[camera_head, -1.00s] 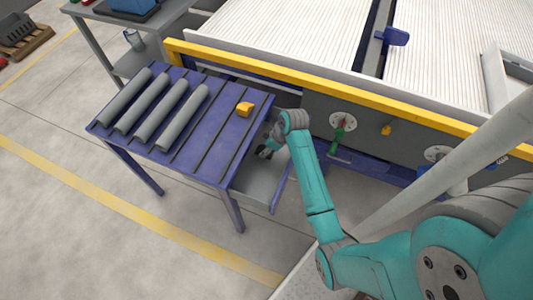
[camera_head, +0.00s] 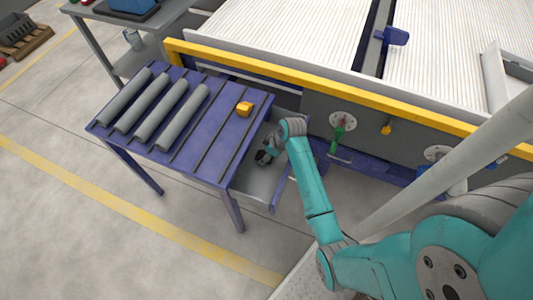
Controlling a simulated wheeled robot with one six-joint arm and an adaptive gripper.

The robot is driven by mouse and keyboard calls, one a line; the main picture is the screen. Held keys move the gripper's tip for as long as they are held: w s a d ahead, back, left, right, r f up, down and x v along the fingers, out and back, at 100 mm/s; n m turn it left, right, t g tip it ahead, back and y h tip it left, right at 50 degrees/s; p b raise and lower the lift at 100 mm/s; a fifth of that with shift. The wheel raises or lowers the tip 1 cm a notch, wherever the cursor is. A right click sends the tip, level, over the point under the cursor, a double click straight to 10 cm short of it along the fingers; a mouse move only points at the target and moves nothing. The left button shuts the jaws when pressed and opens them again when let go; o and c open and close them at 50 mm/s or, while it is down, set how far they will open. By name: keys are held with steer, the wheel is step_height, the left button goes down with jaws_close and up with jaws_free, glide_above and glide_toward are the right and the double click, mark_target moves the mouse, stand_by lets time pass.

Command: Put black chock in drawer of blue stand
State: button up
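The blue stand (camera_head: 221,146) is at the left centre, with grey pipes (camera_head: 170,111) lying side by side on its left part. Its grey drawer (camera_head: 256,186) is pulled open on the right side. My gripper (camera_head: 263,158) reaches down into the drawer's opening. Its fingers are dark and small here, so I cannot tell whether they are open or shut. I cannot make out a black chock apart from the dark fingers. A yellow block (camera_head: 244,109) sits on the stand's top near the right edge.
A large machine with a yellow rail (camera_head: 330,90) stands just behind the stand and drawer. A green handle (camera_head: 338,139) sticks out from its front panel. A grey table (camera_head: 112,35) stands at the back left. The floor in front is clear.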

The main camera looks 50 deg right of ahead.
steer(key=v, duration=1.2)
steer(key=shift+r, duration=0.2)
steer(key=shift+w, duration=0.1)
